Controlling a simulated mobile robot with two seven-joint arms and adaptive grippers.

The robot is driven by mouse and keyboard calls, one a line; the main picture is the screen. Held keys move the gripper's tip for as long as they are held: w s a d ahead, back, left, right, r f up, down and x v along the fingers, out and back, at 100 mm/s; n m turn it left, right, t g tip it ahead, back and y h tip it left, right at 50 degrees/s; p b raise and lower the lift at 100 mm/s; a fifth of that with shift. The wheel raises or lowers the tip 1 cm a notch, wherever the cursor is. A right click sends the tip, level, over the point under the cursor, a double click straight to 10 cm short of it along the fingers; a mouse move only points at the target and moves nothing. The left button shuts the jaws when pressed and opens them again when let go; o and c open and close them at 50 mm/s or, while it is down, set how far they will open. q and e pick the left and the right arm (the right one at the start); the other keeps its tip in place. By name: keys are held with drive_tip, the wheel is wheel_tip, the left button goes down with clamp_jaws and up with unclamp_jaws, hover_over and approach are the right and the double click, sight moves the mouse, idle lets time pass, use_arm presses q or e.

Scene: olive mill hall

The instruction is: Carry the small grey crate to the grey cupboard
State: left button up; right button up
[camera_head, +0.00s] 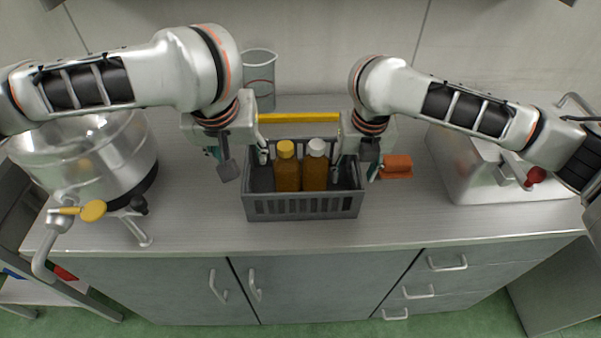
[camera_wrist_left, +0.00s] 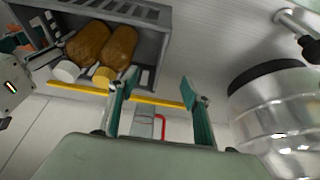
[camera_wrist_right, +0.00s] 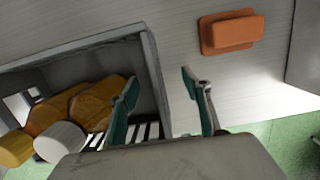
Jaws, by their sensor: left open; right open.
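The small grey crate (camera_head: 303,207) stands on the worktop with two amber bottles in it, one with a yellow cap (camera_head: 286,170) and one with a white cap (camera_head: 316,170). Neither is closed on the crate. Grey doors (camera_head: 320,285) and drawers are under the worktop; I cannot tell whether these are the grey cupboard.
A steel vessel (camera_head: 85,155) with a tap stands at left. A clear jug (camera_head: 259,80) and a yellow strip (camera_head: 300,117) are behind the crate. An orange block (camera_head: 397,166) lies close right of it, and a pale machine (camera_head: 475,170) stands further right.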

drive_tip(key=r, duration=0.3)
drive_tip(key=s+r, duration=0.1)
drive_tip(key=r, duration=0.7)
drive_tip(key=shift+s, duration=0.35)
drive_tip(key=shift+s+f, duration=0.1)
